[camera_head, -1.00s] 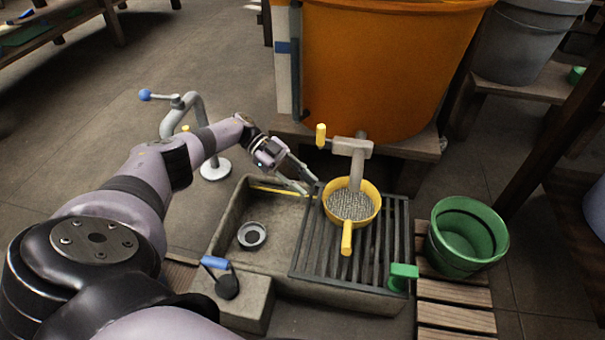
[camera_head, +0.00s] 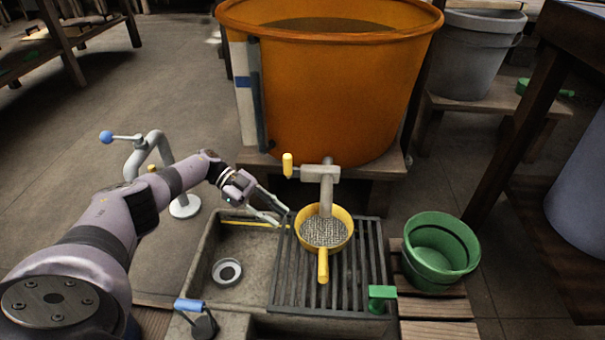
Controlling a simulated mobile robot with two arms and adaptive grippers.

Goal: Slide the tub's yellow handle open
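The orange tub (camera_head: 330,100) stands on a wooden stand at the back centre, with liquid inside. A grey tap (camera_head: 322,178) comes out low on its front. The yellow handle (camera_head: 288,165) stands upright at the left end of the tap. My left gripper (camera_head: 284,217) is below and slightly left of the yellow handle, apart from it, over the back of the stone sink. Its fingers look spread, with nothing seen between them. My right gripper is not in view.
A yellow strainer (camera_head: 325,236) sits under the tap on a slatted grate (camera_head: 285,275) over the stone sink (camera_head: 213,250). A green bucket (camera_head: 437,250) stands right. A grey blue-knobbed pipe (camera_head: 150,150) stands left, near my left arm. A grey bin (camera_head: 475,55) is behind right.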

